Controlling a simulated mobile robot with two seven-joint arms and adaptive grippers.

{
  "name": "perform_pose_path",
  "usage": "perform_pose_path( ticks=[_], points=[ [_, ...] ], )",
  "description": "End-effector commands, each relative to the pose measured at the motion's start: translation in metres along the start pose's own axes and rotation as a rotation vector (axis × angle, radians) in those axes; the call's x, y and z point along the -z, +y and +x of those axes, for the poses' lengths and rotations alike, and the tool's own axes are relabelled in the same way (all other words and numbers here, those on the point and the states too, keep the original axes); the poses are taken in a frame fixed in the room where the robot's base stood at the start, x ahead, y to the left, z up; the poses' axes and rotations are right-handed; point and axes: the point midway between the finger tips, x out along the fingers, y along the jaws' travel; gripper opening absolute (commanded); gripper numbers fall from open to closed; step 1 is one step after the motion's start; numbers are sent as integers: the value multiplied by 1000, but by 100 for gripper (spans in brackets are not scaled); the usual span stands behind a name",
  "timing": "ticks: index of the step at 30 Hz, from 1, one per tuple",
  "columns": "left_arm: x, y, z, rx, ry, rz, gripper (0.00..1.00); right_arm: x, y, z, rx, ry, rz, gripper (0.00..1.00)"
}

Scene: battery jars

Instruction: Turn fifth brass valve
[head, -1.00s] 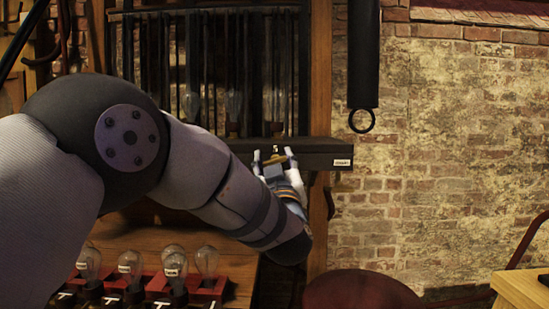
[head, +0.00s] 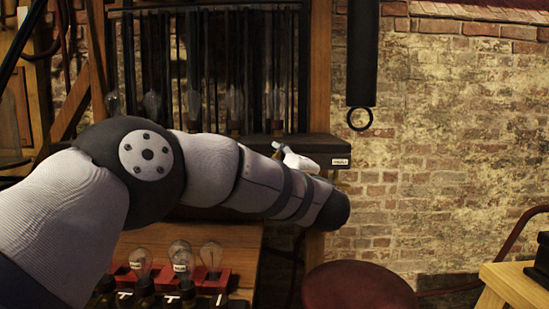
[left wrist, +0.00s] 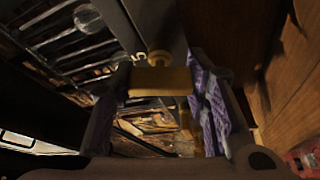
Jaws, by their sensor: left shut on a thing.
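The fifth brass valve (left wrist: 160,82) shows in the left wrist view as a flat brass handle below a round brass knob, with a white "5" beside it on the dark bar. My left gripper (left wrist: 163,98) is shut on its handle, one finger on each side. In the head view my left gripper (head: 287,155) is at the front of the dark bar (head: 312,148), near its right end. There the valve is mostly hidden by the gripper. My right gripper is in neither view.
A rack with several glass bulbs (head: 193,104) stands behind the bar. More bulbs (head: 181,258) sit in red-and-black holders at the lower left. A dark cylinder with a ring (head: 360,118) hangs at right. A red round stool (head: 358,288) stands below.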

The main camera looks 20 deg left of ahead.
Motion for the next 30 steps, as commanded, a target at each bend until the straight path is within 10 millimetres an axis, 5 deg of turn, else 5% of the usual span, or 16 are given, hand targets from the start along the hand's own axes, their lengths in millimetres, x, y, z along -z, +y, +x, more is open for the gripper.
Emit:
perform_pose_path(
  ticks=[13,30],
  points=[
    [1,2,0,105,0,-259,14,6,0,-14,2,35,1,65],
    [0,0,0,134,-1,-327,15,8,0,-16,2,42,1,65]
  ],
)
